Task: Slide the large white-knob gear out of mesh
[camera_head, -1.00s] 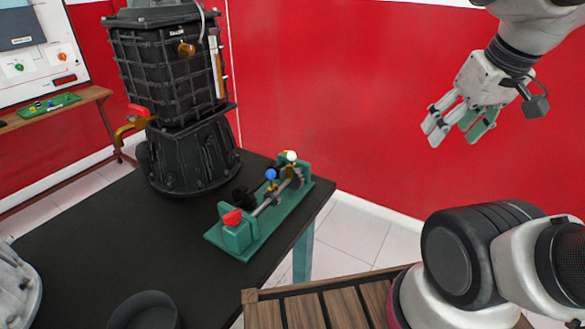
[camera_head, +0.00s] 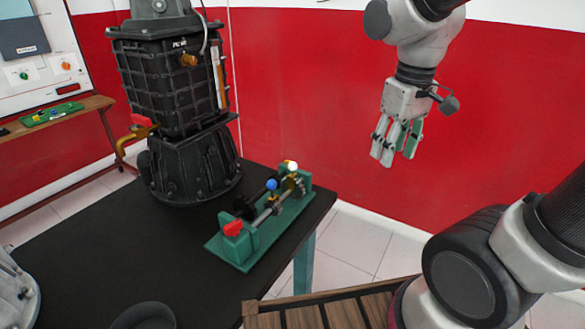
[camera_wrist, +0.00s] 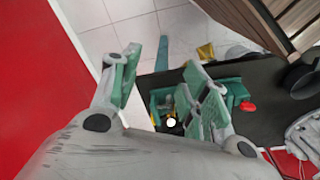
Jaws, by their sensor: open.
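The green gear trainer (camera_head: 236,257) stands on the black table near its right edge, and it shows in part below my gripper in the wrist view (camera_wrist: 232,88). A white knob (camera_head: 291,166) is at its far end, a blue knob (camera_head: 271,185) near the middle and a red knob (camera_head: 233,228) at the near end. The gears beneath the knobs are small and hard to tell apart. In the wrist view the white knob (camera_wrist: 171,122) shows between my fingers. My gripper (camera_head: 395,155) is open and empty, in the air right of and above the trainer, fingers pointing down.
A large black gearbox (camera_head: 180,110) stands on the black table (camera_head: 115,250) behind and left of the trainer. A dark bowl (camera_head: 145,317) is at the front. A wooden slatted surface (camera_head: 345,308) lies near my base. The red wall is behind.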

